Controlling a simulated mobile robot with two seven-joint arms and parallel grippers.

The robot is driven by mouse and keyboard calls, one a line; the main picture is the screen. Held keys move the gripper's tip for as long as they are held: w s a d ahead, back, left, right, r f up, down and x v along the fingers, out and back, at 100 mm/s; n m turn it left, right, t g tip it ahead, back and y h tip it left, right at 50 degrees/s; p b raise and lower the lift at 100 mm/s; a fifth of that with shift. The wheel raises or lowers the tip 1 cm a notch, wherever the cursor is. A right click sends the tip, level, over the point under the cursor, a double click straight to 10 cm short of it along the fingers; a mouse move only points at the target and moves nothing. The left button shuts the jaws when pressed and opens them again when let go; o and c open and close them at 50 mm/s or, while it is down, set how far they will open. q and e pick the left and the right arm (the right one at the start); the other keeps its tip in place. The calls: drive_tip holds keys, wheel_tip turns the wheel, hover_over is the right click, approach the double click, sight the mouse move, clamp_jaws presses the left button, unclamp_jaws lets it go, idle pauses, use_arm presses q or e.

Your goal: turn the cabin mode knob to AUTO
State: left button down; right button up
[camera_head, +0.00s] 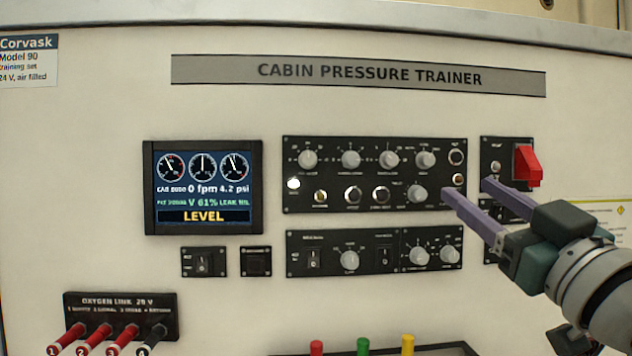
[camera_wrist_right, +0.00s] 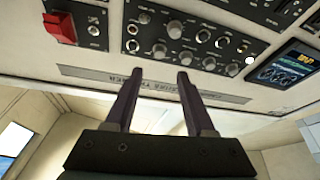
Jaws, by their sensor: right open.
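The black cabin pressure panel (camera_head: 290,207) carries a top row of grey knobs, including a left knob (camera_head: 308,160), two middle knobs (camera_head: 352,160) (camera_head: 389,160) and a right knob (camera_head: 425,160). Another grey knob (camera_head: 418,194) sits lower right. The labels are too small to tell which is the cabin mode knob or its setting. The right-hand top knob (camera_wrist_right: 158,50) also shows in the upside-down right wrist view. My right gripper (camera_head: 466,188) is open and empty in front of the panel's right edge; its fingers (camera_wrist_right: 157,75) hold no knob. My left gripper is out of view.
A display (camera_head: 203,188) reading LEVEL is left of the panel. A second knob panel (camera_head: 380,256) lies below. Oxygen link plugs (camera_head: 98,338) stick out at lower left. The title strip (camera_head: 360,76) above is clear.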

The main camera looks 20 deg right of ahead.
sight(430, 160)
drive_tip(key=p+x, duration=0.1)
drive_tip(key=x, duration=0.1)
drive_tip(key=p+x, duration=0.2)
drive_tip(key=x, duration=0.1)
drive_tip(key=p+x, duration=0.1)
drive_tip(key=x, duration=0.2)
drive_tip(key=shift+s+r, duration=0.1)
drive_tip(key=shift+r, duration=0.15)
drive_tip(key=shift+w+d+r+p, duration=0.1)
drive_tip(key=shift+w+p, duration=0.3)
drive_tip(key=shift+w, duration=0.3)
clamp_jaws()
